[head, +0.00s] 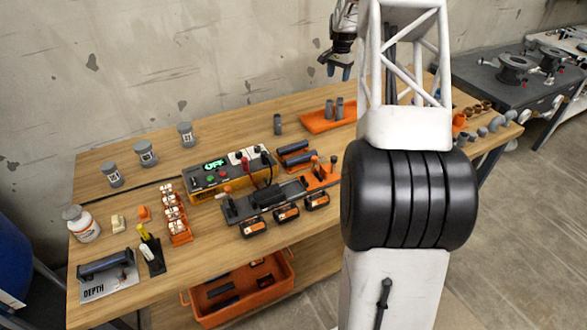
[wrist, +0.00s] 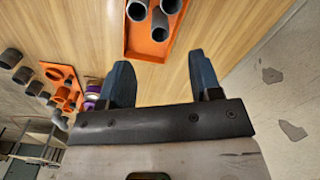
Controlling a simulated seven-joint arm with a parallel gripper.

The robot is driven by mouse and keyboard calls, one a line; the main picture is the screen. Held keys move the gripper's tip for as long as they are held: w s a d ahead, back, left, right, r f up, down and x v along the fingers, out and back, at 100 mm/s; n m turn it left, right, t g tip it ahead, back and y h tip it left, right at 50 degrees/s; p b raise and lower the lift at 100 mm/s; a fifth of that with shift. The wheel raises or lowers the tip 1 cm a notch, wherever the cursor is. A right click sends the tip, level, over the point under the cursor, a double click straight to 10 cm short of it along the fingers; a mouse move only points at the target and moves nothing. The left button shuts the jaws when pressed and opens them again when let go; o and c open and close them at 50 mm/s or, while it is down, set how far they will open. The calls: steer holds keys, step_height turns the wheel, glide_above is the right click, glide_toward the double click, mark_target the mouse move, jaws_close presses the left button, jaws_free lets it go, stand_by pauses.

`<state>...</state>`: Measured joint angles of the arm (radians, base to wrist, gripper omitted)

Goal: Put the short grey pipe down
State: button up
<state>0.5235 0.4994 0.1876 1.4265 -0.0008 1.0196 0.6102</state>
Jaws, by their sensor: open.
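My gripper (head: 338,72) is raised above the back of the workbench, near the wall. Its two blue fingers (wrist: 166,85) are spread apart with nothing between them. Below it, short grey pipes (head: 334,109) stand upright in an orange tray (head: 313,125); the wrist view shows their open ends (wrist: 160,25) in the tray (wrist: 145,50). Another short grey pipe (head: 277,124) stands upright on bare wood left of the tray. I cannot tell which of them is the task's pipe. My gripper touches none of them.
A tester with a green display (head: 216,164) and black clamp fixtures (head: 265,196) fill the middle of the bench. Grey fittings (head: 146,153) stand at the back left. A dark pipe (head: 104,263) lies on the DEPTH plate. More fittings (head: 482,131) line the right end. Bare wood surrounds the lone pipe.

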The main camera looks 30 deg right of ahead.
steer(key=s+a+r+n, duration=0.2)
steer(key=s+a+r, duration=0.45)
steer(key=a, duration=0.45)
steer(key=s+a+r+n+t, duration=0.1)
steer(key=s+a+r+n, duration=0.1)
steer(key=s+a+r, duration=0.55)
steer(key=s+a+r+n, duration=0.2)
steer(key=s+a+r, duration=0.45)
steer(key=a, duration=0.75)
steer(key=s+a+f+n, duration=0.2)
steer(key=s+a, duration=0.3)
steer(key=s, duration=0.6)
steer(key=s+a+f+n+t, duration=0.1)
steer(key=s+a, duration=0.4)
steer(key=s, duration=0.7)
steer(key=s+a+f+n, duration=0.3)
steer(key=s+a, duration=0.3)
steer(key=s, duration=0.5)
steer(key=shift+s+n+t, duration=0.25)
steer(key=shift+n+t, duration=0.05)
steer(key=shift+n, duration=0.1)
stand_by(1.0)
